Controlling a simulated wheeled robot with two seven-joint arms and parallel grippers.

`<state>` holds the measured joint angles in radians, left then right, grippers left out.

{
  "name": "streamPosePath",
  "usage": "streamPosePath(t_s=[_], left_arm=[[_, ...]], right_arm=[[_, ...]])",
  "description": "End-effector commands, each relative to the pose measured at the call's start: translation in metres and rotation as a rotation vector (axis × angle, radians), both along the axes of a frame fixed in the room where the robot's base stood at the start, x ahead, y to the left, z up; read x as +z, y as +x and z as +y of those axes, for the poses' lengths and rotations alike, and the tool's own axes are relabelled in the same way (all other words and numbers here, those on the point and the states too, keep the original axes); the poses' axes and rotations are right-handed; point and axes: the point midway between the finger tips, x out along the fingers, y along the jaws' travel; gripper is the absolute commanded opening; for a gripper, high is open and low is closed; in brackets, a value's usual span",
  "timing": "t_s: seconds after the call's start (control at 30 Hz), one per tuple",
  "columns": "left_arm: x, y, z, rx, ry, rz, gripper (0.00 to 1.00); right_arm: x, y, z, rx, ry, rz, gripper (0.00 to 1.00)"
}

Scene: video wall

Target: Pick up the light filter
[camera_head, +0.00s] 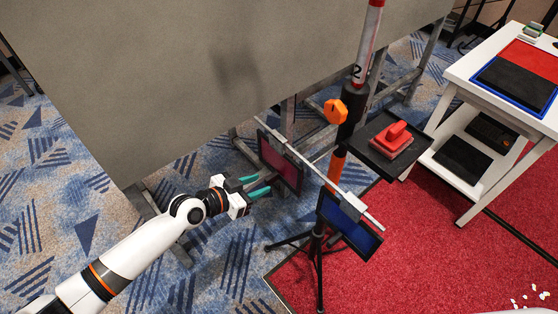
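Two framed light filters hang from a white crossbar on a stand. One is a dark red filter (280,163) at the bar's left end. The other is a dark blue filter (348,225) at its right end. My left gripper (260,186) reaches in from the left, just left of and slightly below the red filter. Its two teal-tipped fingers are apart with nothing visible between them. I cannot tell whether a fingertip touches the red filter's frame. My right gripper is not in view.
The stand (318,250) has an orange knob (335,111) and a side tray (377,153) holding a red object (392,139). A large grey panel (190,80) stands behind my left arm. A white table (480,75) stands at right. Red carpet (440,250) is mostly clear.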

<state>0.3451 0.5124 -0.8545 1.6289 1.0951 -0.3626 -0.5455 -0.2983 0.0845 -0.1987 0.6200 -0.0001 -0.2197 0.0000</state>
Motion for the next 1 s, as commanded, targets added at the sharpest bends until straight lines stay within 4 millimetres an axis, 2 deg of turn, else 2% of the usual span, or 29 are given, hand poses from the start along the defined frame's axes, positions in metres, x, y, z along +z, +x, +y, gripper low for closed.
streamPosePath(t_s=[0.23, 0.57, 0.8, 1.0], left_arm=[[-0.012, 0.022, -0.026, 0.0, -0.002, 0.001, 0.38], [-0.015, 0.025, -0.031, 0.0, -0.001, -0.001, 0.38], [-0.015, 0.025, -0.031, 0.0, -0.001, -0.001, 0.01], [-0.014, 0.026, -0.031, 0.0, -0.001, -0.001, 0.0]], right_arm=[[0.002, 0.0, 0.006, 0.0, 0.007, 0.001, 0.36], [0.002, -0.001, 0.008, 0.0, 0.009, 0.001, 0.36], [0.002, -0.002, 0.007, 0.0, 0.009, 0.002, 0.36], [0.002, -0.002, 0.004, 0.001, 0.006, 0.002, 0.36]])
